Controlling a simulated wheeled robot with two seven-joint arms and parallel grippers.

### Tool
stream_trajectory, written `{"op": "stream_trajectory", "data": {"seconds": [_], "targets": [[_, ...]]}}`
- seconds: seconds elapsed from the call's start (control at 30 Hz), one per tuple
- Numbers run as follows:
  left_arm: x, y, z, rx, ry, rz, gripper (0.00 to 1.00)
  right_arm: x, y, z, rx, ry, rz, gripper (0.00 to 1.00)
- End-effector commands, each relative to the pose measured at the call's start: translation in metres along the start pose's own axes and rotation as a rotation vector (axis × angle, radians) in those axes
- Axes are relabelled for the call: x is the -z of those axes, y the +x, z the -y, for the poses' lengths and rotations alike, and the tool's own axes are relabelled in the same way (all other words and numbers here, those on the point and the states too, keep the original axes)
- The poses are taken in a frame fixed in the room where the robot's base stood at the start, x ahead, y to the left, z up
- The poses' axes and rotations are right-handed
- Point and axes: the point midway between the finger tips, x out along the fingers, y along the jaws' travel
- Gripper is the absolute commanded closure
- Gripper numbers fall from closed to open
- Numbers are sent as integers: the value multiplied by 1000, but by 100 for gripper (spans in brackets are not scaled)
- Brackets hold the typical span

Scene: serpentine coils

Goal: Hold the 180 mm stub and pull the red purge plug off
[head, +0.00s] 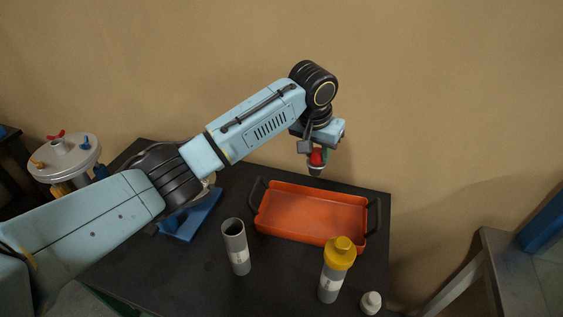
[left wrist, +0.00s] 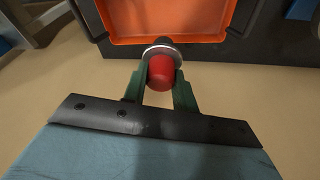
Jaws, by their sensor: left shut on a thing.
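My left gripper (head: 318,158) is shut on the red purge plug (head: 317,157), high above the back of the orange tray. In the left wrist view the red plug (left wrist: 161,70) sits between the green fingertips (left wrist: 160,88), with a pale rim and a dark end beyond it. An open grey stub (head: 236,248) with a white label stands upright on the dark table, left of the tray. A second grey stub (head: 330,284) with a yellow cap (head: 340,252) stands to its right. The labels are too small to read. My right gripper is out of view.
The orange tray (head: 262,222) with black handles lies on the dark table (head: 205,295); its visible floor is empty. A small white bottle (head: 371,302) stands near the front right.

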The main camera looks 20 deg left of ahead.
Motion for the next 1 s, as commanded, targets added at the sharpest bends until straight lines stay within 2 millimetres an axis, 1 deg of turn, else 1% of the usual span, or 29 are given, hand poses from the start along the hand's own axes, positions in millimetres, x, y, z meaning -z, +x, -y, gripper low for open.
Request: {"op": "stream_trajectory", "data": {"seconds": [0.03,0.1,0.2,0.3,0.37,0.47,0.67,1.0], "targets": [[-14,8,15,6,-3,27,99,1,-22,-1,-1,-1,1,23],[-31,26,29,10,1,48,99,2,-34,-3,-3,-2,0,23],[-53,45,44,14,9,72,99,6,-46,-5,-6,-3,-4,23],[-68,57,53,18,16,86,99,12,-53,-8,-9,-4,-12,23],[-73,62,56,19,18,90,99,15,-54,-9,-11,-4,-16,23],[-77,67,59,20,20,93,99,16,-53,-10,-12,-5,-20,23],[-80,77,59,20,20,93,99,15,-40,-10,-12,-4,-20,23],[-87,107,59,19,21,92,99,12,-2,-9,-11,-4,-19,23]]}}
